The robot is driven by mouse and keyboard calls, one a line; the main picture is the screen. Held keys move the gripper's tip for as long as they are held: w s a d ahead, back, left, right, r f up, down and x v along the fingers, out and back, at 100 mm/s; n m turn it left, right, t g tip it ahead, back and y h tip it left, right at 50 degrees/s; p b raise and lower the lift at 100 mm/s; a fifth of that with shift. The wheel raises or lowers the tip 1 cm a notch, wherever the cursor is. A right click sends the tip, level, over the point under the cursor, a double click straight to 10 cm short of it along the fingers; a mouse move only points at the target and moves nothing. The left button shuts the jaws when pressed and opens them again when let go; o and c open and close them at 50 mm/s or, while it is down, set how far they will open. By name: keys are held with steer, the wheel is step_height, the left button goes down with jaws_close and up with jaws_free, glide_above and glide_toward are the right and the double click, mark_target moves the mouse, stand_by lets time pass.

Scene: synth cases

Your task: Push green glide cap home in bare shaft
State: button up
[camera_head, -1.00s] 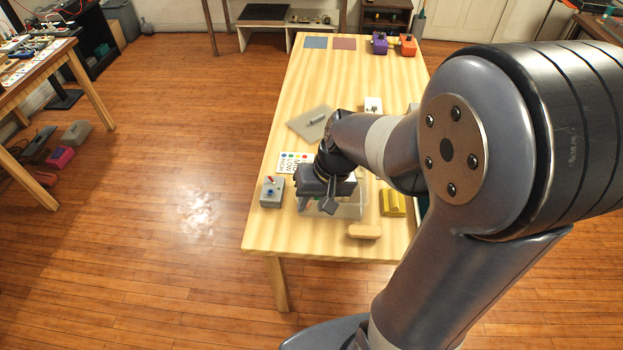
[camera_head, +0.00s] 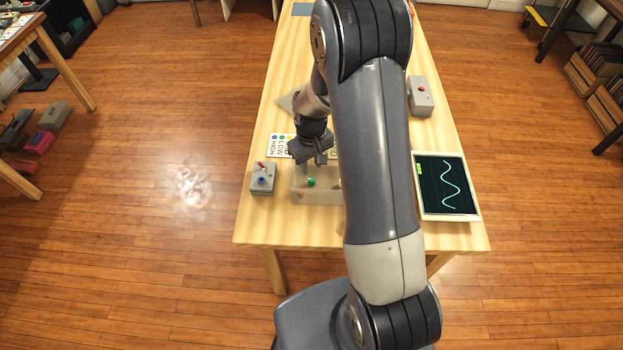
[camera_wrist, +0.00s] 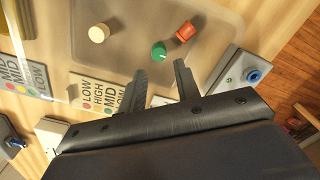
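The green cap (camera_head: 311,182) lies in a clear tray (camera_head: 298,197) on the table. In the wrist view the green cap (camera_wrist: 159,50) has a pale mark on top and sits just beyond my fingertips, apart from them. My gripper (camera_head: 320,160) is above the far side of the tray, fingers spread and empty. The two spread fingers (camera_wrist: 158,78) also show in the wrist view. A grey box (camera_head: 263,181) with a blue knob and red lever stands left of the tray; it also shows in the wrist view (camera_wrist: 232,66). I cannot make out a bare shaft.
A red-orange cap (camera_wrist: 185,31) and a cream cap (camera_wrist: 98,32) are also in the tray. A label card (camera_head: 278,146) lies behind it. A screen with a wave (camera_head: 447,187) and a grey red-button box (camera_head: 420,96) stand on the right. My arm hides the table's middle.

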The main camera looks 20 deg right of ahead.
mark_target(312, 179)
steer(key=shift+s+d+f+p, duration=0.1)
steer(key=shift+f+p, duration=0.65)
steer(key=shift+f, duration=2.15)
jaws_close()
steer(key=shift+r, duration=0.1)
